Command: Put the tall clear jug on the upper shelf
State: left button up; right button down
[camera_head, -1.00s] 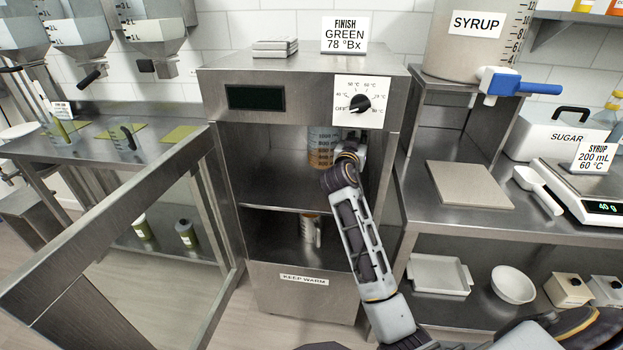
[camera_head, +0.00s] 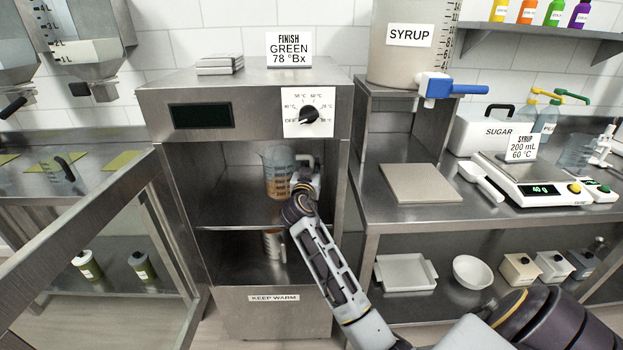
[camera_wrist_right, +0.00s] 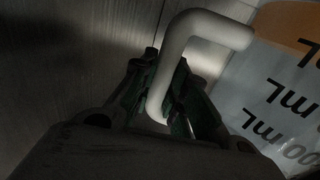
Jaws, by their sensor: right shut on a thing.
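The tall clear jug (camera_head: 279,175) has dark scale marks and an amber lower part. It is upright inside the upper compartment of the open steel cabinet, over the upper shelf (camera_head: 225,213). I cannot tell whether its base touches the shelf. My right gripper (camera_head: 304,178) is at the jug's right side; forearm and wrist hide part of the compartment. In the right wrist view the gripper (camera_wrist_right: 168,105) is shut on the jug's pale bent handle (camera_wrist_right: 172,62), with the marked jug wall (camera_wrist_right: 275,100) to the right. My left gripper is not in view.
A smaller metallic cup with a handle (camera_head: 273,244) stands in the lower compartment. The cabinet's open glass door (camera_head: 85,215) swings out to the left. The cabinet's right wall is close beside my wrist. A counter with a square plate (camera_head: 420,184) is to the right.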

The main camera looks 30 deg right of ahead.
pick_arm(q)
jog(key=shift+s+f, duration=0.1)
